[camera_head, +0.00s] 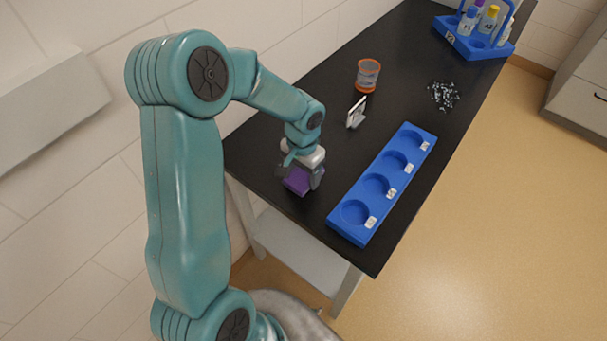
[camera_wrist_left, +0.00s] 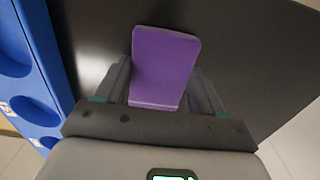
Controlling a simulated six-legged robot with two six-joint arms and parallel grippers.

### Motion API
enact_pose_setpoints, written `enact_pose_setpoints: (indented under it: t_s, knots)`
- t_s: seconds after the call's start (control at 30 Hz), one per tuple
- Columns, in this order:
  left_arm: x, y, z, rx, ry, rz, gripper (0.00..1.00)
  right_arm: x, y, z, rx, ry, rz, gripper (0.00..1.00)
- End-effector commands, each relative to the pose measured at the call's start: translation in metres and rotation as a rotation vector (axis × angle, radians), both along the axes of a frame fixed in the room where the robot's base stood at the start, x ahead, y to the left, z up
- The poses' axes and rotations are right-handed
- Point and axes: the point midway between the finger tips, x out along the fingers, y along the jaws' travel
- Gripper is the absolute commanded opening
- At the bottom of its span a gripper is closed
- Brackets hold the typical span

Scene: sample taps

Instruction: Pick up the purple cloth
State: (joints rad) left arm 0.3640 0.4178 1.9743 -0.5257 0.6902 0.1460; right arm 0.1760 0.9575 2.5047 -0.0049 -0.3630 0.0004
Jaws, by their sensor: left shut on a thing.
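The purple cloth (camera_head: 298,180) is a small flat purple piece near the left edge of the black table. My left gripper (camera_head: 300,174) is shut on it. In the left wrist view the cloth (camera_wrist_left: 165,60) stands out between the two fingers (camera_wrist_left: 160,85), with a finger on each side. Whether the cloth touches the table top is hard to tell. My right gripper shows in neither view.
A blue rack (camera_head: 382,186) with several round holes lies right of the gripper. A small white-framed item (camera_head: 356,112), an orange-rimmed cup (camera_head: 367,76) and dark bits (camera_head: 444,95) are farther back. A blue bottle carrier (camera_head: 474,46) stands at the far end.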

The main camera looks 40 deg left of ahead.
Motion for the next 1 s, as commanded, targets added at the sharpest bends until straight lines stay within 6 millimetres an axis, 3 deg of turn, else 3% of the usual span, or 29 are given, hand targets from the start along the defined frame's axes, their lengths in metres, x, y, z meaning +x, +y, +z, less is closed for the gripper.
enact_pose_setpoints:
  t_s: [0.17, 0.37, 0.8, 1.0]
  knots:
    - [0.0, 0.0, 0.004, 0.0, -0.001, 0.001, 0.39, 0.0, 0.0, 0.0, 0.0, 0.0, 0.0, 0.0]
    - [0.001, 0.0, 0.032, 0.002, -0.006, 0.001, 0.39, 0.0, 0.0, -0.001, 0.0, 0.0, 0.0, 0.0]
    - [0.001, 0.0, 0.16, 0.002, -0.006, 0.0, 0.39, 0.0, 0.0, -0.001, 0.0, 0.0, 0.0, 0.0]
    - [0.001, 0.0, 0.191, 0.0, -0.002, 0.0, 0.39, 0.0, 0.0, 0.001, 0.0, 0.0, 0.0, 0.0]
